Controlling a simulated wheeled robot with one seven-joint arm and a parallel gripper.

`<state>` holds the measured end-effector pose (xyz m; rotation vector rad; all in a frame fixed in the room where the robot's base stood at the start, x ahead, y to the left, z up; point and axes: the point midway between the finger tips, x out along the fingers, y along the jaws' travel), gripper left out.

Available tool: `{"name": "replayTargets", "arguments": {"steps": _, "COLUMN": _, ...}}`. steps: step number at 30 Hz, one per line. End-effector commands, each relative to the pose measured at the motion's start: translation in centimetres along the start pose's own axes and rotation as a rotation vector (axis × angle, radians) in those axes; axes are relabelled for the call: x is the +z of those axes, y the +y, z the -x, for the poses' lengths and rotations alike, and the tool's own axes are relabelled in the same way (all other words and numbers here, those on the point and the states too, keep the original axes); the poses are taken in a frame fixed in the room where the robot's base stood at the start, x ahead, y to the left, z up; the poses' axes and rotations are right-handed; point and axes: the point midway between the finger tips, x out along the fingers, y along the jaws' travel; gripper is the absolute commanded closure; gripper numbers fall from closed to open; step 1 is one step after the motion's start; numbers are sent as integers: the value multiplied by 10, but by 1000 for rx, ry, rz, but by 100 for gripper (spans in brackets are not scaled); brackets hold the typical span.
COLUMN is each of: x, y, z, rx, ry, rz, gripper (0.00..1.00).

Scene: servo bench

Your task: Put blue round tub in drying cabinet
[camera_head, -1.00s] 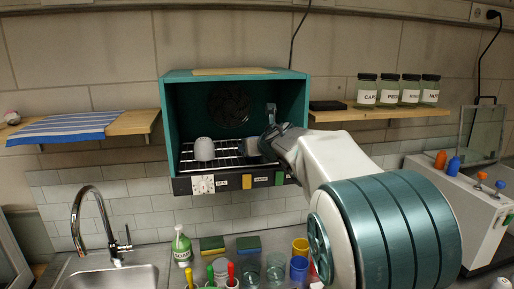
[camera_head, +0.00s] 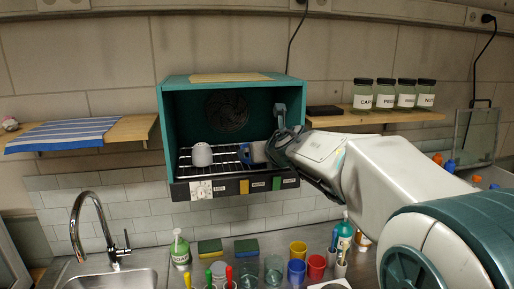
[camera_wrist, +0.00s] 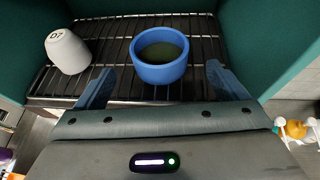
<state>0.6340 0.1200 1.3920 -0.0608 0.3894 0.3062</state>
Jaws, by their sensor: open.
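The blue round tub (camera_wrist: 158,72) stands upright on the wire rack inside the drying cabinet (camera_head: 168,128). In the head view only a sliver of the tub (camera_head: 244,153) shows, left of my gripper (camera_head: 256,153). In the wrist view my gripper (camera_wrist: 160,68) is open, with one blue finger on each side of the tub's near part. Gaps show between the fingers and the tub, so it is not clamped. The cabinet's front is open and its rack (camera_wrist: 115,50) is visible.
A white cup-like item marked D7 (camera_wrist: 67,51) stands on the rack left of the tub. Cabinet side walls flank my gripper. Wooden shelves hold a striped cloth (camera_head: 62,133) and several jars (camera_head: 384,95). Cups, including a red cup (camera_head: 316,266), stand on the counter below.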

Motion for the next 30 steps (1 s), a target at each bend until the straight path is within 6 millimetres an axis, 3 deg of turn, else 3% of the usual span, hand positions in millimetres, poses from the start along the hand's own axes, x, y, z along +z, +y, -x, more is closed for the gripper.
{"name": "replayTargets", "arguments": {"steps": 7, "x": 2, "y": 0, "z": 35, "rx": 1, "ry": -1, "rz": 0, "gripper": 8}}
{"name": "replayTargets", "arguments": {"steps": 20, "x": 1, "y": -2, "z": 48, "rx": -6, "ry": -10, "rz": -35, "gripper": 8}}
{"name": "replayTargets", "arguments": {"steps": 23, "x": 4, "y": -11, "z": 56, "rx": -29, "ry": -47, "rz": -164, "gripper": 8}}
{"name": "replayTargets", "arguments": {"steps": 30, "x": 0, "y": -62, "z": 103, "rx": -171, "ry": -207, "rz": -800, "gripper": 8}}
